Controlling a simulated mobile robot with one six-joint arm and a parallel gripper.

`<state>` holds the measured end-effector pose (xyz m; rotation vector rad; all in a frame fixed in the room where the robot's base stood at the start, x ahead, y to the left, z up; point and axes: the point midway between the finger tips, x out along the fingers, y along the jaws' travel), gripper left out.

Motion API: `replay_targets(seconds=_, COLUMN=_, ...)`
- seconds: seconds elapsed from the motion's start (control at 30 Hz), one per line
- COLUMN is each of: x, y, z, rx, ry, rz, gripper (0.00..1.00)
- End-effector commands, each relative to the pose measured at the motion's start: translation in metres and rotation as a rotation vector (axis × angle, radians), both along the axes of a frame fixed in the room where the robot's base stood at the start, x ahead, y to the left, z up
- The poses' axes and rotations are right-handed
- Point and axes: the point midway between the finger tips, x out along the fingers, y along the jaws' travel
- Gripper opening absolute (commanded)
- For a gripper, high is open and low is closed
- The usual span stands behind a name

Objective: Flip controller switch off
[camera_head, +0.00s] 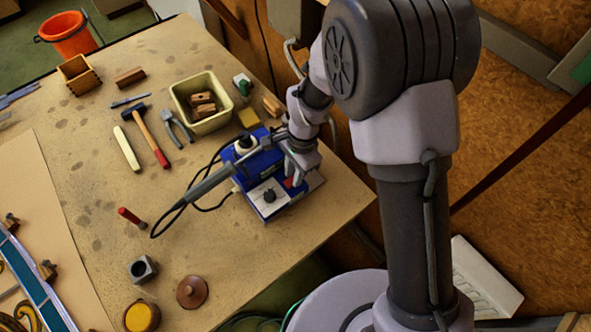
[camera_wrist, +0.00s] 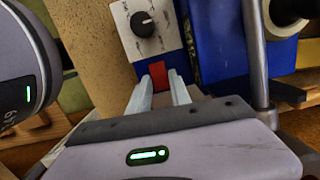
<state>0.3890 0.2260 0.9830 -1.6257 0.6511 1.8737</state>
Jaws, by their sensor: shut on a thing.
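The controller is a blue box with a pale front panel and a black knob (camera_head: 262,197), standing near the right edge of the bench. In the wrist view the panel with its knob (camera_wrist: 143,24) is at the top, and the red switch (camera_wrist: 157,70) sits just below it. The red switch also shows small in the head view (camera_head: 289,182). My gripper (camera_wrist: 160,77) has its two pale fingers close on either side of the red switch, shut on it. The fingertips partly hide the switch, and I cannot tell its on or off position.
A soldering iron (camera_head: 211,184) with a black cable lies across the controller's left side. The bench's right edge is close. The bench middle is mostly clear.

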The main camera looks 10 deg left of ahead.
Motion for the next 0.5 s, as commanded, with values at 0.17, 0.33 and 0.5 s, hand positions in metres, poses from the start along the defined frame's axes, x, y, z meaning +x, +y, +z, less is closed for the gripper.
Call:
replay_targets(seconds=0.17, x=-0.0001, y=0.0008, z=0.0002, rx=-0.006, ry=-0.01, rz=-0.003, gripper=0.0)
replay_targets(seconds=0.33, x=-0.0001, y=0.0008, z=0.0002, rx=-0.006, ry=-0.01, rz=-0.003, gripper=0.34)
replay_targets(seconds=0.5, x=-0.0001, y=0.0008, z=0.0002, rx=-0.006, ry=-0.01, rz=-0.002, gripper=0.46)
